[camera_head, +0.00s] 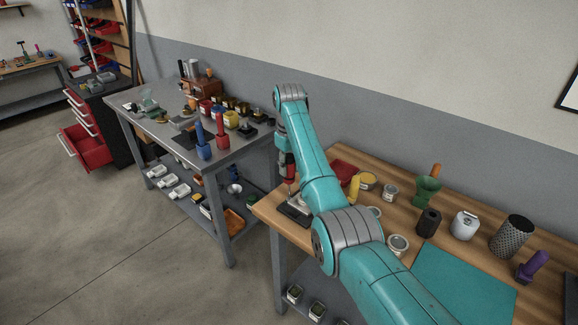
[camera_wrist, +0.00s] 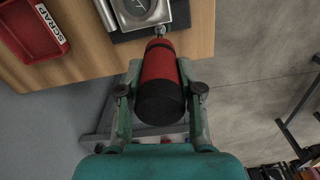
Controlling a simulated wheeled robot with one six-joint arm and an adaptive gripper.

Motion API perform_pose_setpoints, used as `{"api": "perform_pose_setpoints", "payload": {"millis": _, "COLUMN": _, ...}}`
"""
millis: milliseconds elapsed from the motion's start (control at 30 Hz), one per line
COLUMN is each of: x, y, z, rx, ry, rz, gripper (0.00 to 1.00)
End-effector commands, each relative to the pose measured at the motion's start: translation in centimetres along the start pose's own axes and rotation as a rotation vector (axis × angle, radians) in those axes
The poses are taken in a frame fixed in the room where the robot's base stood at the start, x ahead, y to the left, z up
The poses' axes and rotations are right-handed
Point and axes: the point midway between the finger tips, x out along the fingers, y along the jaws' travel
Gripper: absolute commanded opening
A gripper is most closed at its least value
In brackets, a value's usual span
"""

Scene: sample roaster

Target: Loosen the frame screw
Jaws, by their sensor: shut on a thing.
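My gripper (camera_head: 285,150) is shut on a red tool with a black end cap (camera_head: 288,168), above the left corner of the wooden bench. In the wrist view my gripper's two fingers (camera_wrist: 160,92) clasp the red tool (camera_wrist: 158,68) from both sides. The tool's far end points at a metal part at the edge of a grey device with a round dial-like face (camera_wrist: 142,12) on a dark base. That device (camera_head: 297,208) also shows below the tool in the head view, partly covered. I cannot make out the frame screw or whether the tool touches it.
A red bin labelled SCRAP (camera_wrist: 30,42) lies beside the device. Tins, a green holder (camera_head: 427,190), a perforated cylinder (camera_head: 511,236) and a teal mat (camera_head: 462,288) are on the wooden bench. A grey metal table (camera_head: 222,157) with several tools stands left across a gap.

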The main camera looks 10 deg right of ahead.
Motion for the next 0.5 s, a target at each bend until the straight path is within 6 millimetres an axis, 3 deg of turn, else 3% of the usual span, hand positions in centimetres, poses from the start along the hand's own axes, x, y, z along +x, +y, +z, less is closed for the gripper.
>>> {"api": "perform_pose_setpoints", "payload": {"millis": 333, "x": 0.46, "y": -0.05, "z": 0.17, "rx": -0.024, "ry": -0.007, "rz": -0.003, "gripper": 0.00}}
{"api": "perform_pose_setpoints", "payload": {"millis": 500, "x": 0.48, "y": -0.06, "z": 0.18, "rx": -0.160, "ry": -0.007, "rz": -0.004, "gripper": 0.00}}
